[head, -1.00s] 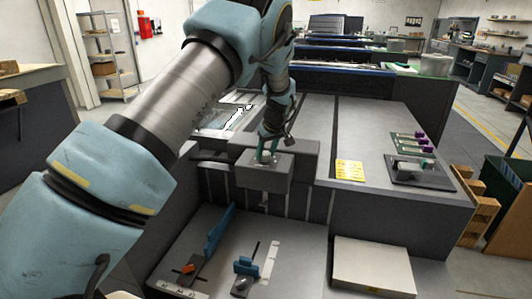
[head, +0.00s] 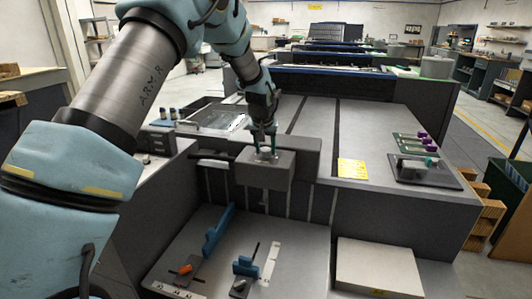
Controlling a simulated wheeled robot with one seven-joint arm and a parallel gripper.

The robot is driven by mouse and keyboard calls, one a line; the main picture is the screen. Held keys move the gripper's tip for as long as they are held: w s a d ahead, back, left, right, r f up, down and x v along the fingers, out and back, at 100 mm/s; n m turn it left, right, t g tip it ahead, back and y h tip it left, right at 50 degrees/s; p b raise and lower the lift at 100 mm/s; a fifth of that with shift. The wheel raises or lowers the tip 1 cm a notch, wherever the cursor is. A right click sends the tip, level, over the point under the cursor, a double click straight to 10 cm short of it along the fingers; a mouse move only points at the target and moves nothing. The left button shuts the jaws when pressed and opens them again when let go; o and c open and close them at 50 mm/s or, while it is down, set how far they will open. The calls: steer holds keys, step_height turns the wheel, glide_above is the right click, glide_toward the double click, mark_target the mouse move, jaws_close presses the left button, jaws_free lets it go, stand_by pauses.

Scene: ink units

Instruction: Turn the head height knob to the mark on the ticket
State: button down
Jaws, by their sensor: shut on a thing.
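My gripper (head: 263,140) points down onto the top of the grey print head block (head: 265,172) at the front edge of the machine. Its fingers are shut on a small pale knob (head: 266,152) on top of that block. The knob is mostly hidden between the fingers, and I cannot read any mark or scale on it. A yellow ticket (head: 352,169) lies flat on the grey machine top to the right of the block. Its print is too small to read.
Below the block are a blue upright guide (head: 217,232), an orange-handled slider (head: 185,270) and a blue clamp (head: 245,266). A pale box (head: 376,268) stands at the lower right. A dark tray (head: 425,172) with small parts lies at the right. The middle of the machine top is clear.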

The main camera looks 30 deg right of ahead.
steer(key=m, duration=0.2)
steer(key=m+g+h, duration=0.1)
steer(key=m, duration=0.2)
steer(key=shift+w+a+m+g, duration=0.15)
steer(key=shift+m+g, duration=0.15)
steer(key=shift+m+g+h, duration=0.3)
steer(key=shift+m+g, duration=0.6)
steer(key=shift+m, duration=1.4)
steer(key=shift+c, duration=1.5)
jaws_free()
steer(key=b+v, duration=0.2)
steer(key=v, duration=0.8)
steer(key=shift+a+r+b, duration=0.2)
steer(key=shift+r+b, duration=0.1)
steer(key=shift+b, duration=0.1)
steer(key=shift+w, duration=0.1)
